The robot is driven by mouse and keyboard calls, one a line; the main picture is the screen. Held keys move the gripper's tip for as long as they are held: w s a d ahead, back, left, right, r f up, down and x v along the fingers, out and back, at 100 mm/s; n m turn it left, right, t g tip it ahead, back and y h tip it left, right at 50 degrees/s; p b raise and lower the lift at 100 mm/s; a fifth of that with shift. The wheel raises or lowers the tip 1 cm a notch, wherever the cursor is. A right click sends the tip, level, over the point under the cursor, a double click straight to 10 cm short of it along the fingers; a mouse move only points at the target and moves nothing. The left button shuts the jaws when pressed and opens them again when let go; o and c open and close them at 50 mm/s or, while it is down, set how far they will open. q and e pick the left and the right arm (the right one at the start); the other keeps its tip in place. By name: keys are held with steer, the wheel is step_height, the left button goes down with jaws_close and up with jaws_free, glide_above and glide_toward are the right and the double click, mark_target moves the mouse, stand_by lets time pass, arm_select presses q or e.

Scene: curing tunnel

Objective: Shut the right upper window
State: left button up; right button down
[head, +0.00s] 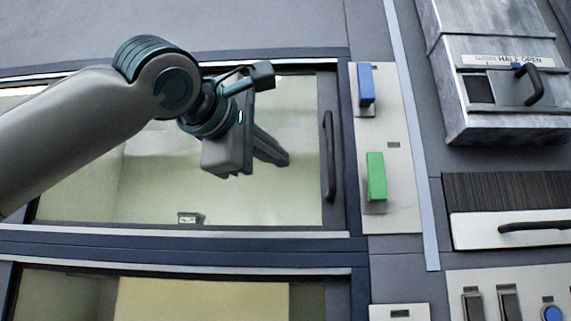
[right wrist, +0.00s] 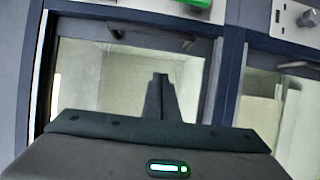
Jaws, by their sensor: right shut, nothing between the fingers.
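The upper window (head: 300,205) is a wide pane in a dark blue frame, with a pale interior behind it. Its black upright bar handle (head: 329,155) is at the right side of the pane. My right gripper (head: 284,159) is shut and empty, in front of the pane and left of the handle, apart from it. In the right wrist view the shut fingers (right wrist: 160,82) point at the pane (right wrist: 100,80), and the handle (right wrist: 190,42) shows partly beyond them. I cannot tell how far the pane stands open. My left gripper is not in view.
A panel right of the window carries a blue lever (head: 366,85) and a green lever (head: 376,176). A metal box (head: 500,120) labelled half open, a brush strip (head: 500,190) and switches (head: 509,303) are further right. A lower window (head: 200,300) is below.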

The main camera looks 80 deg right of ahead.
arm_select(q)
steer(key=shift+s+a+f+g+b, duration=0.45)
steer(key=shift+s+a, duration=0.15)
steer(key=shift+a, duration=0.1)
arm_select(e)
steer(key=s+v, duration=0.1)
steer(key=v, duration=0.5)
steer(key=shift+a, duration=0.55)
steer(key=shift+w+r, duration=0.1)
steer(key=shift+w, duration=0.15)
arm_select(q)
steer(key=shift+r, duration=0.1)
